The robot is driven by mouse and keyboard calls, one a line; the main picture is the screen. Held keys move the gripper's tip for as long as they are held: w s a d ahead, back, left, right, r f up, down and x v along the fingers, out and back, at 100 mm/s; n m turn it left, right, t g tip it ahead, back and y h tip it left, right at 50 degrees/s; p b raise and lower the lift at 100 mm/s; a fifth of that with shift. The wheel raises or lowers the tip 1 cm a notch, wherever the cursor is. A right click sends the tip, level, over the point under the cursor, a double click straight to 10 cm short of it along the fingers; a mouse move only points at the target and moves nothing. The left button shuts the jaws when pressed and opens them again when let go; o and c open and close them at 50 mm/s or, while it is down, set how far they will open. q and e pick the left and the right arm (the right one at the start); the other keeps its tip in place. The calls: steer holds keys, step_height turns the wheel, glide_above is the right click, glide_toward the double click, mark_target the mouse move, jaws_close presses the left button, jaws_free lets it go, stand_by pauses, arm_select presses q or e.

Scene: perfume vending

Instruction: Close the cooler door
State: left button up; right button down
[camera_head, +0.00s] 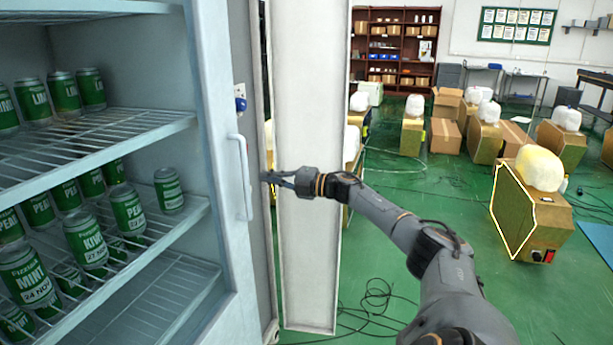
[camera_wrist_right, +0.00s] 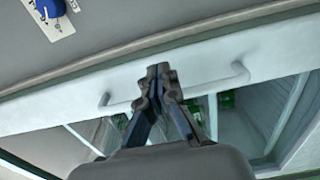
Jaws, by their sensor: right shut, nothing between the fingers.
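The cooler door has a white frame (camera_head: 212,120) and a white bar handle (camera_head: 243,178) in the head view. The handle (camera_wrist_right: 190,88) also spans the right wrist view. My right gripper (camera_head: 268,178) is to the right of the handle, its fingers pointing left towards it. In the right wrist view my shut, empty fingers (camera_wrist_right: 160,75) overlap the middle of the handle; I cannot tell whether they touch it. The door frame lies close along the grey panel, but I cannot tell whether a gap remains. My left gripper is not in view.
Green cans (camera_head: 128,212) stand on wire shelves inside the cooler. A blue knob (camera_head: 240,104) is on the grey panel beside the door. A white upright panel (camera_head: 310,240) stands behind my gripper. Cables (camera_head: 375,300) lie on the green floor; boxes stand further back.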

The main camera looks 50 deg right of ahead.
steer(key=s+d+b, duration=0.2)
steer(key=s+d, duration=0.1)
steer(key=d, duration=0.4)
steer(key=shift+s+d+f, duration=0.35)
steer(key=shift+s+f, duration=0.05)
